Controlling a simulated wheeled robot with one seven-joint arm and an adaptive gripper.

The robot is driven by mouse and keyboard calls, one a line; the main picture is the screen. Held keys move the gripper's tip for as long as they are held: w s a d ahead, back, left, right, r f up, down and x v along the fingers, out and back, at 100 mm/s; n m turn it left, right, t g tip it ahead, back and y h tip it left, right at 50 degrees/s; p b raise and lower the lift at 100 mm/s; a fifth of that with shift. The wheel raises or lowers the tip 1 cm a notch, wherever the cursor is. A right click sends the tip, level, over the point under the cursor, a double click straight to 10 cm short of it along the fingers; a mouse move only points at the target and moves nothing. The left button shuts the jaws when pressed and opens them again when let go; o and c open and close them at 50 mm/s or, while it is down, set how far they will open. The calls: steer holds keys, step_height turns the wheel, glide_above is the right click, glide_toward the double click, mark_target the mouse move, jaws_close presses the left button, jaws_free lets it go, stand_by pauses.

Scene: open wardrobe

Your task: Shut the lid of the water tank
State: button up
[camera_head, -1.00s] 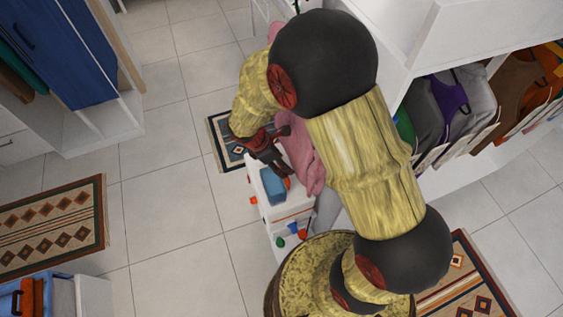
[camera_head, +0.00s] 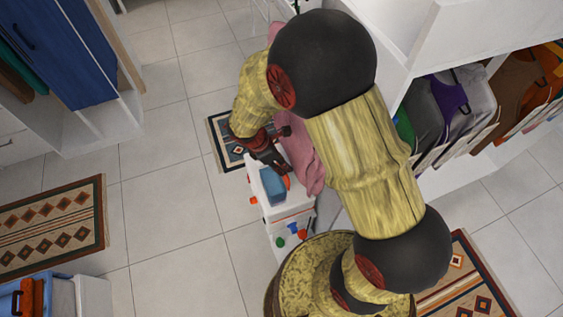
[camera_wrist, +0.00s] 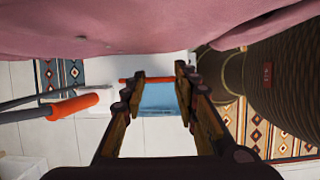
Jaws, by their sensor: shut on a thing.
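The water tank is a white unit (camera_head: 288,215) on the floor with a blue, see-through part (camera_head: 272,186) on its top. In the wrist view the blue part (camera_wrist: 160,97) lies between my two fingers, with an orange bar (camera_wrist: 128,80) at its far edge. My gripper (camera_head: 278,168) points down onto the top of the unit; it also shows in the wrist view (camera_wrist: 160,76). Its fingers are apart by about the width of the blue part and are shut on it. The lid's hinge and exact angle are hard to make out.
Pink cloth (camera_head: 302,160) hangs close beside my gripper and fills the top of the wrist view (camera_wrist: 130,28). An open wardrobe with hanging clothes (camera_head: 445,105) stands at right, a blue-doored cabinet (camera_head: 65,50) at left.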

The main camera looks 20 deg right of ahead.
jaws_close()
